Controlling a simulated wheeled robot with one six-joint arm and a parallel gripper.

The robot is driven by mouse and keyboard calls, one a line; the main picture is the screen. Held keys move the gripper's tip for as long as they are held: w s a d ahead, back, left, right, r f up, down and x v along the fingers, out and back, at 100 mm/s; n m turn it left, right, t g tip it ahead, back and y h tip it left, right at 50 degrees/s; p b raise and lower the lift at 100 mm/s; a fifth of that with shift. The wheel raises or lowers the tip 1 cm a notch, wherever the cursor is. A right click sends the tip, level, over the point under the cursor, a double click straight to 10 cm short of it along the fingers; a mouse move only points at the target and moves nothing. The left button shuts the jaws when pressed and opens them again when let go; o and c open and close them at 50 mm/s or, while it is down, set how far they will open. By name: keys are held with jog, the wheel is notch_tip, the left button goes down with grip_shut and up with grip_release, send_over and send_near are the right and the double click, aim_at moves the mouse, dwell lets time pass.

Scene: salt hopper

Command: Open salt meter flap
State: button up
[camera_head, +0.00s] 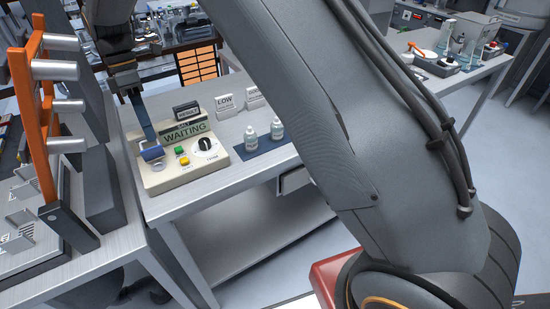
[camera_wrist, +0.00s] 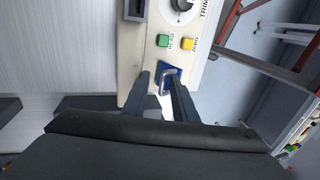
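The salt meter (camera_head: 170,179) is a beige box on the metal bench, its display reading WAITING. It has a green button (camera_wrist: 163,41), a yellow button (camera_wrist: 187,44) and a black TRIM knob (camera_head: 205,144). Its blue flap (camera_head: 152,153) is at the left end in the head view; a pale metal loop handle (camera_wrist: 168,75) shows on it in the wrist view. My gripper (camera_wrist: 160,82) is open, with its two dark fingers apart on either side of the handle. The handle lies nearer the right finger; I cannot tell if they touch. The flap looks down, though my fingers partly hide it.
Two small white bottles (camera_head: 263,133) stand on a dark blue mat right of the meter, with a LOW sign (camera_head: 225,101) behind. An orange rack (camera_head: 30,120) with metal pegs stands at the left. My arm covers much of the head view.

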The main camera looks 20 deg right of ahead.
aim_at(155, 148)
jog(key=shift+s+d+r+t+y, duration=0.1)
jog(key=shift+s+t+y, duration=0.05)
jog(key=shift+s+t, duration=0.4)
jog(key=shift+s+d+t+y, duration=0.15)
jog(key=shift+s+t, duration=0.2)
jog(key=shift+t, duration=0.3)
jog(key=s+t+b, duration=0.2)
jog(key=b, duration=0.1)
jog(key=shift+s+d+f+t+y, duration=0.1)
jog(key=shift+d+f+t+y, duration=0.1)
jog(key=shift+t+y, duration=0.15)
notch_tip(155, 148, up, 8)
jog(key=s+b, duration=0.1)
jog(key=b, duration=0.1)
jog(key=s+d+f+m, duration=0.3)
jog(key=d+m, duration=0.3)
jog(key=d, duration=0.3)
jog(key=s+d+f+m, duration=0.4)
jog(key=d+f+m, duration=0.1)
jog(key=d, duration=0.4)
jog(key=s+d+f+m, duration=0.4)
jog(key=d+f+m, duration=0.1)
jog(key=d, duration=0.5)
jog(key=shift+f+m, duration=0.25)
jog(key=shift+m, duration=0.55)
